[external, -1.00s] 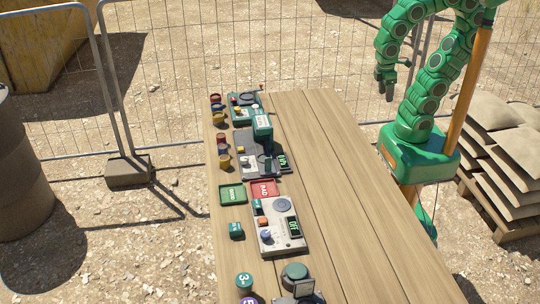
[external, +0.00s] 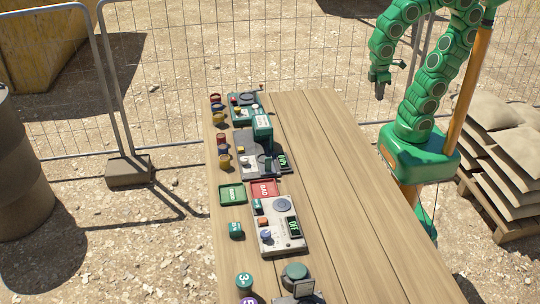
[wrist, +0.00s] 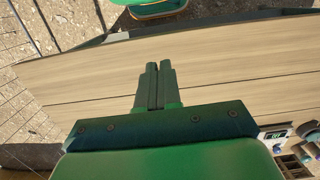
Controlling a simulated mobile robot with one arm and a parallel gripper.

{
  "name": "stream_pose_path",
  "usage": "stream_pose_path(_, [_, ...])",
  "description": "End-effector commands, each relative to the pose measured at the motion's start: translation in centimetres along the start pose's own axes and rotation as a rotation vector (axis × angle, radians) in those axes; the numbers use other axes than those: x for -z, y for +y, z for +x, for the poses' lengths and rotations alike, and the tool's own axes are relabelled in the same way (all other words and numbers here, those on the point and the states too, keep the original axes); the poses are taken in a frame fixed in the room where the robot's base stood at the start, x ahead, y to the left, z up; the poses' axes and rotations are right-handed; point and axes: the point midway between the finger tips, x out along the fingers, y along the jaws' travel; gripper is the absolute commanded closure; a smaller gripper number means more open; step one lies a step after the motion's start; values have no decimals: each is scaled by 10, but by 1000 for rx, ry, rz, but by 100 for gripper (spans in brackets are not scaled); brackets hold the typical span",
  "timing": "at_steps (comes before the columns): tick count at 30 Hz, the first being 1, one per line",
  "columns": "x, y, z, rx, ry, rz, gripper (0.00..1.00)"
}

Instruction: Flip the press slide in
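The press is the machine with a green upright head (external: 262,125) and a grey base (external: 248,140), standing toward the far left part of the wooden table. Its slide is too small to make out, so I cannot tell whether it is in or out. My gripper (external: 379,92) hangs in the air to the right of the table's far end, well apart from the press. In the wrist view my gripper (wrist: 159,68) has its two fingers together with nothing between them, with bare planks behind them.
Near the press are a green tray (external: 232,202), a red tray (external: 273,195) and a grey tester with a display (external: 268,236). Another green machine (external: 237,115) stands at the far end. The right side of the table (external: 340,190) is clear. A wire fence runs behind.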

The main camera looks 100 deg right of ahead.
Motion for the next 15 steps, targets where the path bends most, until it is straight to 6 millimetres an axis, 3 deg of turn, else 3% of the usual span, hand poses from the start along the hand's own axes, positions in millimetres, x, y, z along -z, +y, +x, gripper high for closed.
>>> stream_pose_path(15, [117, -35, -13, -10, 129, -39, 100])
